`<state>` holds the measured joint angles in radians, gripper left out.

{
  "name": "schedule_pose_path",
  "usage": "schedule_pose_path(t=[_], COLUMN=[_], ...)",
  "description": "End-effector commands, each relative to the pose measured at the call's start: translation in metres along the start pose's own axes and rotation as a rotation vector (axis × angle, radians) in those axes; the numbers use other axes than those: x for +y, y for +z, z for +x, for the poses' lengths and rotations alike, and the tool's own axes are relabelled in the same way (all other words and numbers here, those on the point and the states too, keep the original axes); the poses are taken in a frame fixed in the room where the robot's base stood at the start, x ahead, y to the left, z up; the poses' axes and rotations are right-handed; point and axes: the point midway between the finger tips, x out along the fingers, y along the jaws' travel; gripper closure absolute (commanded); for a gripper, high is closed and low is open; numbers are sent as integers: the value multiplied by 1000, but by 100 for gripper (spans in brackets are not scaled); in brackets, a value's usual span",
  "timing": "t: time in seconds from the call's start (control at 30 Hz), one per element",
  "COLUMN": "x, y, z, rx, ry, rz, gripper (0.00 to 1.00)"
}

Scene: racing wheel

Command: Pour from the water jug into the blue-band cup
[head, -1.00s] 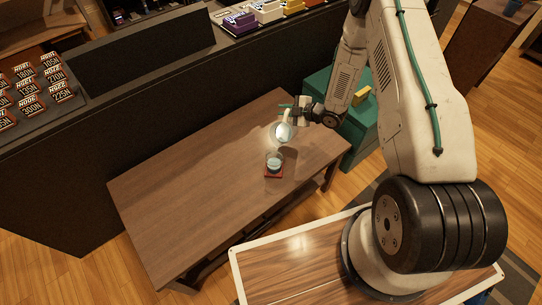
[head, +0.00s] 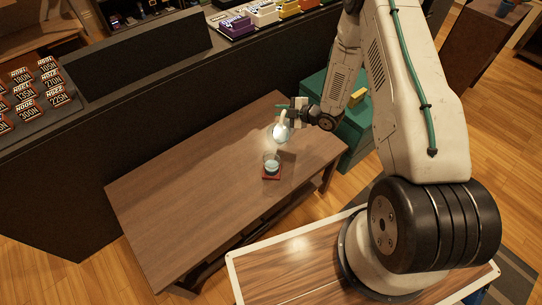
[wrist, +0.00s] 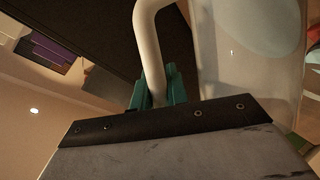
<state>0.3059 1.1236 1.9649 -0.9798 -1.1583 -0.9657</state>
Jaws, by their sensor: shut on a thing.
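My gripper (head: 292,108) is shut on the pale handle of the water jug (head: 281,132). In the wrist view the curved handle (wrist: 149,48) runs between the green fingers (wrist: 158,88), with the clear jug body (wrist: 245,50) to its right. The jug is tilted above the table, its lower end over the cup. The clear cup (head: 271,163) stands upright on a red coaster (head: 271,177) and holds pale blue liquid. Jug and cup look apart. I cannot make out a stream or the cup's blue band.
The brown table (head: 190,200) is bare to the left of the cup. A green cabinet (head: 350,130) with a yellow item (head: 357,96) stands behind its right end. A dark counter (head: 80,160) with labelled boxes lies along the back.

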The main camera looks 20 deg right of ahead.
Motion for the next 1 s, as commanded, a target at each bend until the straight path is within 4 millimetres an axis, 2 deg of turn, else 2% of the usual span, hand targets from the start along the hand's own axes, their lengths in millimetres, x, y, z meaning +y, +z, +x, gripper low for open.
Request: schedule_pose_path(t=[1.0], x=[6], y=[-3], z=[-7], rx=[-21], ry=[33], rz=[-64], gripper=[100])
